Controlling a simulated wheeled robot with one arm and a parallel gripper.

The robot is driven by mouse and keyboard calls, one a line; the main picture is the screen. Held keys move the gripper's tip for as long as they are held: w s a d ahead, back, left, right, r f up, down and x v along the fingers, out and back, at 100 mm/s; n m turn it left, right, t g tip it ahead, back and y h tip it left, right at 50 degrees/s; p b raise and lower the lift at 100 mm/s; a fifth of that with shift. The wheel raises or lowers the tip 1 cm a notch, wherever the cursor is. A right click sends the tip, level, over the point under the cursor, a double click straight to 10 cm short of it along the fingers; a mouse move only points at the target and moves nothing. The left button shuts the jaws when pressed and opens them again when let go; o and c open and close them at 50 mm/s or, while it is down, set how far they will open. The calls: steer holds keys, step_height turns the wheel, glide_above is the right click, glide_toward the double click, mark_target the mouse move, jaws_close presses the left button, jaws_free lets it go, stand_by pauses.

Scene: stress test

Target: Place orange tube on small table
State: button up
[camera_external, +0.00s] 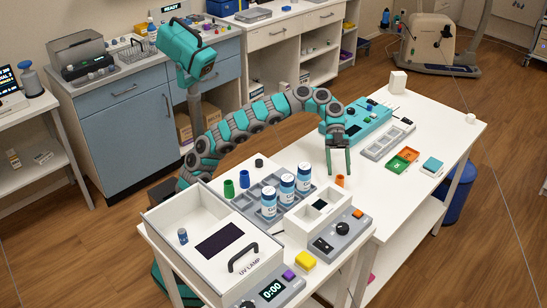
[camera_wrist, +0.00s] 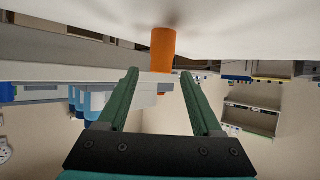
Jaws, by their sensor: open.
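The orange tube (camera_external: 340,181) stands upright on the long white table (camera_external: 455,124), near its front edge. In the wrist view, where the scene appears upside down, the orange tube (camera_wrist: 163,48) is just beyond the fingertips, in line with the gap between them. My gripper (camera_external: 338,173) points down with its two green fingers apart, just above and behind the tube. In the wrist view, the gap of my gripper (camera_wrist: 159,75) is empty. A low white side table (camera_external: 30,140) is at the far left; I cannot tell which table is the small one.
Several white-and-blue bottles (camera_external: 303,178) stand in a grey rack left of my gripper. A UV lamp box (camera_external: 165,216) is nearer. Green and orange trays (camera_external: 403,160) lie right, with bare tabletop between.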

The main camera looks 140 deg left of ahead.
steer(key=shift+o, duration=0.6)
steer(key=shift+s+a+r, duration=0.15)
steer(key=shift+s+a, duration=0.15)
